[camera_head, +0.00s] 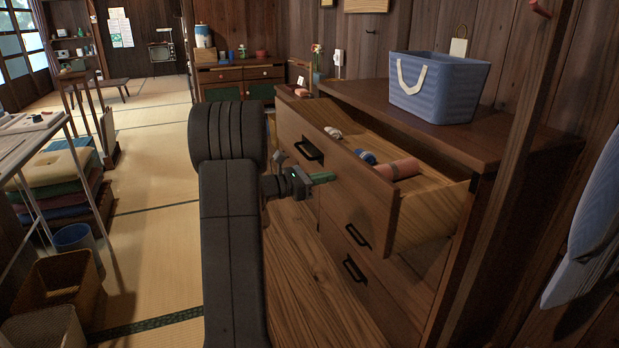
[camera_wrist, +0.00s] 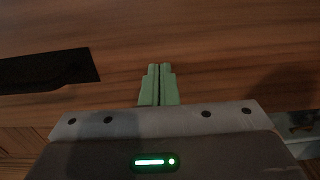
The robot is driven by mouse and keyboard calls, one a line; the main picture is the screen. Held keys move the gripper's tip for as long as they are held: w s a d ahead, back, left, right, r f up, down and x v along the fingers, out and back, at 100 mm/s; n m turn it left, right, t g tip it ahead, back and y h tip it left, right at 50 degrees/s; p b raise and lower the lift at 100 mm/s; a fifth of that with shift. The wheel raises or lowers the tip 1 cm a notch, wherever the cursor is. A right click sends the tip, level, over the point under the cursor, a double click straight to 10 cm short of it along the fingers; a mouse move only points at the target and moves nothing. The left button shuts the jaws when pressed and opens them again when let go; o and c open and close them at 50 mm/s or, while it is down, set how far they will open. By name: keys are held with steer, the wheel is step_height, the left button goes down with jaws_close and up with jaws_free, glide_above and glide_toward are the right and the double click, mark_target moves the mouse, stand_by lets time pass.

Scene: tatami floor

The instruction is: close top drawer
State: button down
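The top drawer (camera_head: 365,195) of the wooden dresser is pulled well out. Its front carries a black handle (camera_head: 308,149), which also shows at the left of the wrist view (camera_wrist: 50,70). My gripper (camera_head: 328,177) is in front of the drawer front, to the right of and slightly below the handle. Its green fingers (camera_wrist: 158,82) are pressed together with nothing between them and point at the wood. I cannot tell whether the tips touch it. Inside the drawer lie a pink roll (camera_head: 398,169), a blue-and-white item (camera_head: 366,156) and a pale item (camera_head: 333,132).
A blue basket (camera_head: 437,90) stands on the dresser top (camera_head: 400,110). Lower drawers with black handles (camera_head: 357,236) appear shut. A wooden post (camera_head: 515,170) rises at the right. Bins (camera_head: 62,280) and a table (camera_head: 30,135) are at the left. Tatami floor (camera_head: 150,220) is open between.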

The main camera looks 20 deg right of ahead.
steer(key=d, duration=0.7)
steer(key=d+p, duration=0.1)
steer(key=d, duration=0.6)
steer(key=d+p, duration=0.1)
steer(key=d, duration=0.6)
steer(key=shift+w+d, duration=0.25)
steer(key=shift+w, duration=0.1)
steer(key=shift+r, duration=0.15)
steer(key=shift+d+r, duration=0.1)
steer(key=shift+r, duration=0.05)
steer(key=shift+w+a+f, duration=0.1)
steer(key=shift+a+f, duration=0.15)
steer(key=shift+a, duration=0.2)
steer(key=a, duration=0.4)
steer(key=a+p, duration=0.1)
steer(key=a, duration=0.4)
steer(key=a+p, duration=0.1)
steer(key=a, duration=0.3)
steer(key=shift+s+a+f, duration=0.1)
steer(key=shift+s+a, duration=0.15)
steer(key=shift+s, duration=0.05)
steer(key=shift+d, duration=0.15)
steer(key=d, duration=0.4)
steer(key=d+b, duration=0.1)
steer(key=d, duration=0.8)
steer(key=shift+w+d+b, duration=0.25)
steer(key=shift+d+b, duration=0.1)
